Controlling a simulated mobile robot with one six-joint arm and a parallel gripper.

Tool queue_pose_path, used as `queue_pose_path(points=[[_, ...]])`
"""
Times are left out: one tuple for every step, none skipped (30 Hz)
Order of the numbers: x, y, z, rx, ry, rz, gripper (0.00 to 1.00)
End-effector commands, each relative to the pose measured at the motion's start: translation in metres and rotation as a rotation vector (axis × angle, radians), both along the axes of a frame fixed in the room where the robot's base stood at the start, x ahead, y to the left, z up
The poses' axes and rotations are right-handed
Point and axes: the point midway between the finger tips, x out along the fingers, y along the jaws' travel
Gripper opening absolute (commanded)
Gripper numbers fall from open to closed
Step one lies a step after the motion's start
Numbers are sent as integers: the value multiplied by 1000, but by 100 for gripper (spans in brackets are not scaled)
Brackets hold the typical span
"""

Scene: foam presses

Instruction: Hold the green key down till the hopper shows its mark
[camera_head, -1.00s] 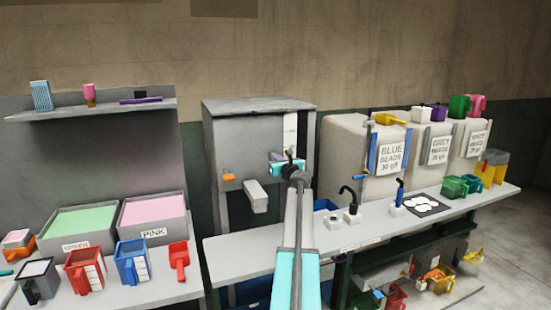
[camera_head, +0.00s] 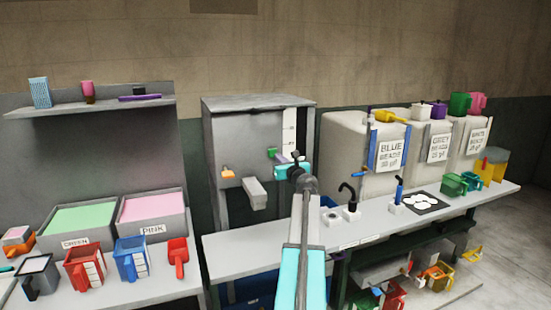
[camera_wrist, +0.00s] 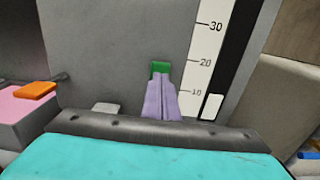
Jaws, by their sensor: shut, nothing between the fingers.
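The green key (camera_head: 271,153) is on the front of the grey hopper machine (camera_head: 235,135). It also shows in the wrist view (camera_wrist: 160,67), just beyond my fingertips. My gripper (camera_head: 281,156) is shut and empty. Its lavender fingers (camera_wrist: 161,82) point at the key and overlap its lower edge; I cannot tell whether they touch it. A white scale (camera_wrist: 201,65) marked 10, 20 and 30 stands right of the key. In the dark strip beside it, a white block (camera_wrist: 211,106) has its top near the 10.
An orange part (camera_head: 228,173) and a grey spout (camera_head: 254,194) are on the machine left of and below the key. Black (camera_head: 349,196) and blue (camera_head: 399,190) levers stand on the bench to the right. Bead bins (camera_head: 345,145) stand behind them.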

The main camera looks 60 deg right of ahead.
Motion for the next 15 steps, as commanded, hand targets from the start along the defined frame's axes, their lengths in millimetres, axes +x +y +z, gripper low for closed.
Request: queue_pose_path(points=[[-6,6,-2,-1,1,0,0],[-8,8,-2,-1,1,0,0],[-12,11,-2,-1,1,0,0],[-15,13,-2,-1,1,0,0],[-17,15,-3,-1,1,0,0],[-21,17,-3,-1,1,0,0],[-23,19,-3,-1,1,0,0],[-26,21,-3,0,1,0,0],[-29,24,-3,0,1,0,0],[-32,26,-3,0,1,1,0],[-34,28,-2,0,1,1,0],[-38,31,-2,0,1,2,0],[-40,33,-2,-1,2,2,0],[-43,35,-2,-1,2,1,0],[-46,37,-2,-1,2,1,0]])
